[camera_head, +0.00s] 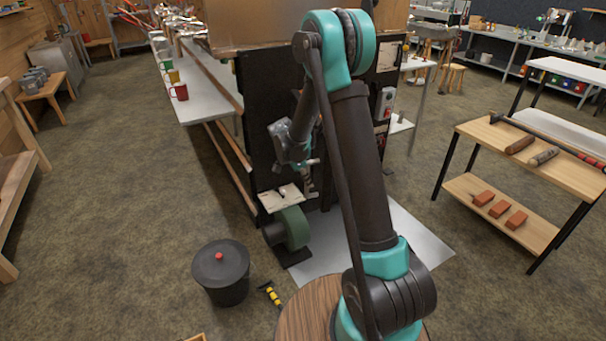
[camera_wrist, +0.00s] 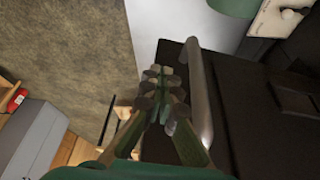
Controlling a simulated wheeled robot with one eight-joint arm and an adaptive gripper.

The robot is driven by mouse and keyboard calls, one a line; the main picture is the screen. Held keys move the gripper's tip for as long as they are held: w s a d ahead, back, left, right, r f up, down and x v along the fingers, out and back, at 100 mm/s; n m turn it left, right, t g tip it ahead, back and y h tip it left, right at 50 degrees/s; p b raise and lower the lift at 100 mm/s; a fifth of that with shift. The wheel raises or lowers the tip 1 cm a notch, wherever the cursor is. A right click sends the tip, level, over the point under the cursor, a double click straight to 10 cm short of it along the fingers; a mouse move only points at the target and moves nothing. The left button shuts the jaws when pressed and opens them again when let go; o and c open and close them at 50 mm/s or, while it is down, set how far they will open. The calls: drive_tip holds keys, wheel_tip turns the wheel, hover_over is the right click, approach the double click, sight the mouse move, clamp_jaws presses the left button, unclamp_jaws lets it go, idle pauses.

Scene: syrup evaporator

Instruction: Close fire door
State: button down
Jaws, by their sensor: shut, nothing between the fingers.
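The black front of the evaporator (camera_head: 258,115) stands behind my arm in the head view, and my arm covers much of it. I cannot tell which part is the fire door there or how far it stands open. In the wrist view a dark panel (camera_wrist: 250,120) fills the right side, with a rounded grey bar (camera_wrist: 199,90) along its left edge, perhaps the door's handle. My gripper (camera_wrist: 160,72) is shut and empty, just left of the bar. I cannot tell whether it touches the bar. In the head view my gripper (camera_head: 310,182) is small and partly hidden, near the black front.
A green blower (camera_head: 293,228) with a pale plate (camera_head: 283,197) above it stands low by the evaporator. A black lidded bin (camera_head: 221,273) and a yellow-black object (camera_head: 270,294) are on the floor. A wooden tool table (camera_head: 480,133) stands right.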

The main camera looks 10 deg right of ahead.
sight(318, 179)
drive_tip(key=shift+w+d+r, duration=0.1)
drive_tip(key=shift+w+d, duration=0.05)
drive_tip(key=shift+d, duration=0.75)
drive_tip(key=shift+w+d+r, duration=0.1)
drive_tip(key=shift+d, duration=0.8)
